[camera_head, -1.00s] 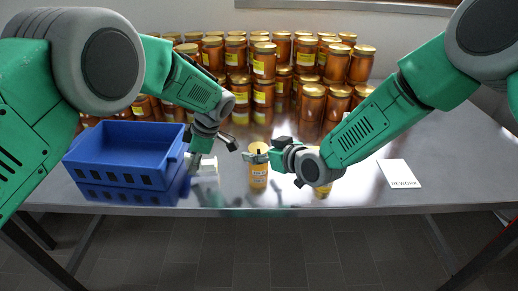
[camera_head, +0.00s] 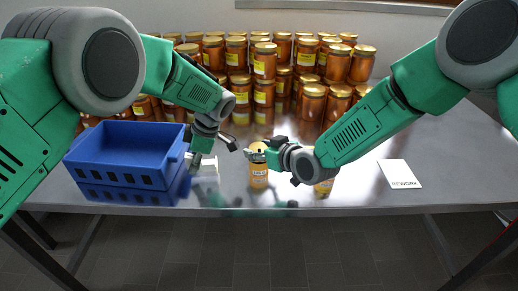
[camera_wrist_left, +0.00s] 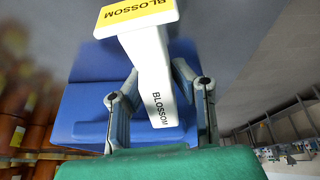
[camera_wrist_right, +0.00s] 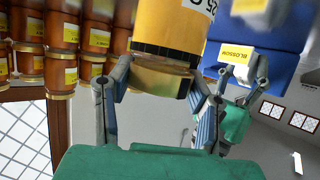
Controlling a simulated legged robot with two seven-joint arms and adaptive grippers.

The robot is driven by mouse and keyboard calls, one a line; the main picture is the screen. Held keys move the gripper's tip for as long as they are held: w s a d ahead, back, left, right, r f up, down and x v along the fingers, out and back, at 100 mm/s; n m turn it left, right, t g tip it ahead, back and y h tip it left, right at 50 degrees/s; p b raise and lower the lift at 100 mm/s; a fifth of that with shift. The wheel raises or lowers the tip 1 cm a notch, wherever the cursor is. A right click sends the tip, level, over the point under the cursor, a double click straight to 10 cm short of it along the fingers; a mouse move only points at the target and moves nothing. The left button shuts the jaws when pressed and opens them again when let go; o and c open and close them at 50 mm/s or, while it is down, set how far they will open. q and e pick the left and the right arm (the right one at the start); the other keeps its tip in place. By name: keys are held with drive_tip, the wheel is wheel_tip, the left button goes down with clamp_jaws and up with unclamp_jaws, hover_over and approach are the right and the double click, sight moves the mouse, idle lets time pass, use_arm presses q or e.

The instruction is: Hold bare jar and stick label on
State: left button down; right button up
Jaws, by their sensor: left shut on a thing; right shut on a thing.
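My left gripper (camera_head: 204,158) is shut on a white block-like holder (camera_wrist_left: 153,80) marked BLOSSOM, which also shows in the head view (camera_head: 209,166). A yellow BLOSSOM label (camera_wrist_left: 135,11) lies on the holder's wide end, facing away from the gripper. My right gripper (camera_head: 257,153) is shut on the gold lid (camera_wrist_right: 160,76) of a jar (camera_head: 259,179). The jar's yellow body (camera_wrist_right: 172,28) carries dark print, partly cut off in the right wrist view. The jar is upright, to the right of the holder and apart from it. Whether the jar touches the table is unclear.
A blue crate (camera_head: 125,176) stands at the left. Another jar (camera_head: 324,187) is partly hidden by my right arm. Stacked amber jars (camera_head: 264,62) fill the back. A white REWORK card (camera_head: 399,174) lies on the metal table (camera_head: 440,185) at the right.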

drive_tip(key=o, duration=0.3)
drive_tip(key=c, duration=0.3)
use_arm(q)
drive_tip(key=shift+w+d, duration=0.25)
drive_tip(key=shift+w, duration=0.15)
use_arm(e)
drive_tip(key=shift+c, duration=0.3)
use_arm(q)
drive_tip(key=shift+w+m, duration=0.3)
drive_tip(key=shift+w+d, duration=0.15)
drive_tip(key=shift+d, duration=1.75)
drive_tip(key=shift+w+d, duration=0.1)
drive_tip(key=shift+d, duration=1.8)
drive_tip(key=shift+d, duration=0.3)
